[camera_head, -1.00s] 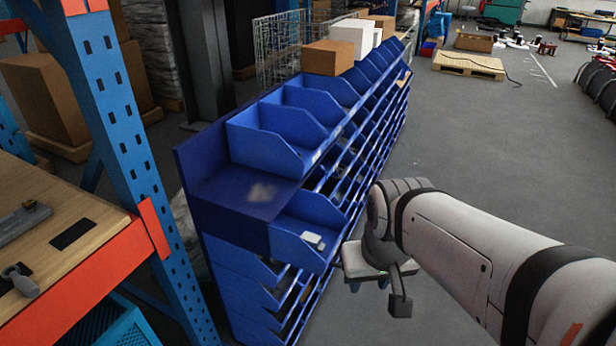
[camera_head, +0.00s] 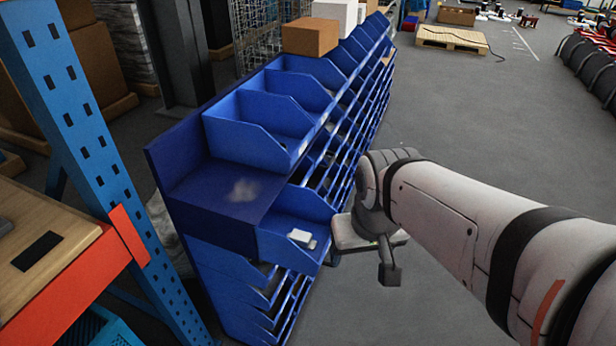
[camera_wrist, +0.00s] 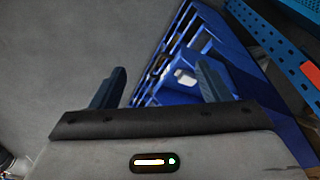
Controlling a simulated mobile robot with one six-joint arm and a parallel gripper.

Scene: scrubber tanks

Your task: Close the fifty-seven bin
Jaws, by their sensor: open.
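A blue bin (camera_head: 277,237) juts out from the near end of the blue bin rack, below the top row, with a small white item (camera_head: 301,238) in it. I cannot read a number on it, so I cannot confirm it is the fifty-seven bin. The bin also shows in the wrist view (camera_wrist: 187,95), between and beyond my fingers.
The blue rack (camera_head: 205,235) holds rows of bins running away from me. Cardboard (camera_head: 311,36) and white boxes (camera_head: 335,12) stand on top. A blue upright (camera_head: 75,110) and wooden bench (camera_head: 40,245) are close at left. Floor (camera_head: 460,130) to the right is open.

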